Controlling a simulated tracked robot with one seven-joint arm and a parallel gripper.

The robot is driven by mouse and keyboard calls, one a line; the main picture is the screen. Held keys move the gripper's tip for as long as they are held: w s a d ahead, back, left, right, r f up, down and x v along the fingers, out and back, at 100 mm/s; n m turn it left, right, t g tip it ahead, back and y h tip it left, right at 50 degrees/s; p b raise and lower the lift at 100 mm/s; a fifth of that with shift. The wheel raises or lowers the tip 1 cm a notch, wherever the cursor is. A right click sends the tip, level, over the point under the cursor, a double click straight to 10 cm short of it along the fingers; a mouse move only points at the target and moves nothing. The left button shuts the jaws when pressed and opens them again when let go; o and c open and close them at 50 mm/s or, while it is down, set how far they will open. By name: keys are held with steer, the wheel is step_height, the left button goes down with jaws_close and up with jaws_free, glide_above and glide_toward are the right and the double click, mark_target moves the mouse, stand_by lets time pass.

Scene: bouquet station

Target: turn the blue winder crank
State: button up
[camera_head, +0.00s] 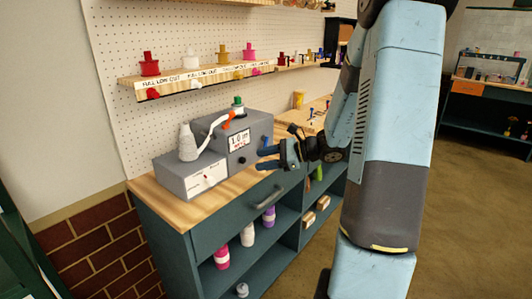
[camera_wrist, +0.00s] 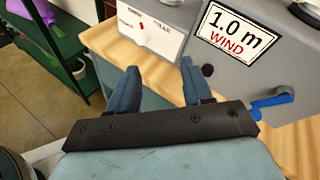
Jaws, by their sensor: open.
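The blue winder crank (camera_wrist: 272,102) sticks out from the front of the grey winder box (camera_wrist: 275,70), low at the right of the wrist view. The box carries a "1.0 m WIND" label (camera_wrist: 236,32); it also shows in the head view (camera_head: 256,128). My gripper (camera_wrist: 158,66) is open and empty, with its blue fingers apart. It is left of the crank in the wrist view and not touching it.
A lower grey box (camera_head: 195,182) with a white cone spool (camera_head: 187,145) stands left of the winder on the wooden counter (camera_head: 158,197). A black knob (camera_wrist: 208,70) sits on the winder front. Shelves below hold several spools. A pegboard shelf (camera_head: 190,78) hangs behind.

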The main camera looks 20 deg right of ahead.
steer(key=w+d+f+m+t+h, duration=0.25)
steer(key=d+f+m+t, duration=0.2)
steer(key=d, duration=0.25)
steer(key=w+d+f+m+t+h, duration=0.1)
steer(key=w+d+f+m+t, duration=0.25)
steer(key=d+m, duration=0.3)
steer(key=x, duration=0.9)
steer(key=r+x, duration=0.1)
steer(key=x, duration=0.3)
steer(key=shift+w+d, duration=0.3)
steer(key=shift+w, duration=0.05)
steer(key=shift+c, duration=0.4)
jaws_close()
